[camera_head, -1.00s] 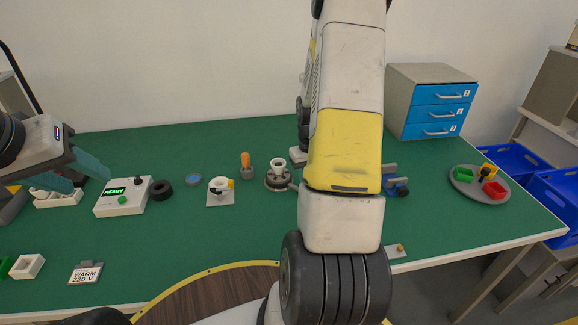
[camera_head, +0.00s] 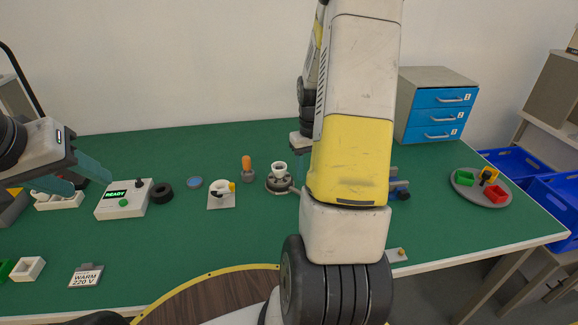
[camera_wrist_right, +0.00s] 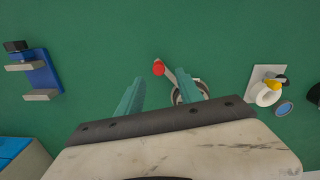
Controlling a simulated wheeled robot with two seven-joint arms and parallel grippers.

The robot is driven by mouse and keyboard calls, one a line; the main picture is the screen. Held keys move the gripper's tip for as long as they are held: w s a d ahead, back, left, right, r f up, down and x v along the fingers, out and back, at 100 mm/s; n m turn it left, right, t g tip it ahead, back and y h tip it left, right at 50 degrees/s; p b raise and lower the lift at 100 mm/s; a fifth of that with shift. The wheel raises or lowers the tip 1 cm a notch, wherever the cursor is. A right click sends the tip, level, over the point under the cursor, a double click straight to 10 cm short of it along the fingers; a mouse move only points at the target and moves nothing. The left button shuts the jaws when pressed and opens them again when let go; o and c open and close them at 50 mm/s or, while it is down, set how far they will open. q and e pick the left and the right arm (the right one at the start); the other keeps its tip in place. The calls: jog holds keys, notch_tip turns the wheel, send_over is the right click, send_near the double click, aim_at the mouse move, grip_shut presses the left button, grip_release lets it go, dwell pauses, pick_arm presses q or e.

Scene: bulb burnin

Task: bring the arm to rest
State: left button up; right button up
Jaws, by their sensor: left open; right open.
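My left gripper (camera_head: 78,176) is at the left of the head view, open and empty, its teal fingers above the table near the white tray. My right arm rises through the middle of the head view and hides part of the table; its gripper is not clear there. In the right wrist view my right gripper (camera_wrist_right: 165,95) is open, with its teal fingers apart over the green table (camera_wrist_right: 90,70). A round holder (camera_wrist_right: 178,90) with a red-ended lever (camera_wrist_right: 158,68) shows beside and partly behind one finger.
A tester box (camera_head: 124,200) reading READY, a black ring (camera_head: 162,193) and a white socket on a plate (camera_head: 221,202) stand left of centre. A blue-drawer cabinet (camera_head: 440,98) and a round tray (camera_head: 466,194) are at the right. The front middle of the table is fairly clear.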

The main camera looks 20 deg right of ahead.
jog(key=shift+r, duration=0.9)
jog(key=shift+a+r, duration=0.2)
jog(key=shift+r, duration=0.15)
jog(key=s+a+r+t, duration=0.45)
jog(key=a+r, duration=0.65)
jog(key=r, duration=0.4)
jog(key=s+a+r+t+y, duration=0.1)
jog(key=s+a+r, duration=0.2)
jog(key=s+a, duration=0.1)
jog(key=s+a+r+n+y, duration=0.1)
jog(key=s+a+r, duration=0.2)
jog(key=s, duration=0.3)
jog(key=shift+s+a+r+t, duration=0.15)
jog(key=shift+s+a+t, duration=0.25)
jog(key=shift+a, duration=0.2)
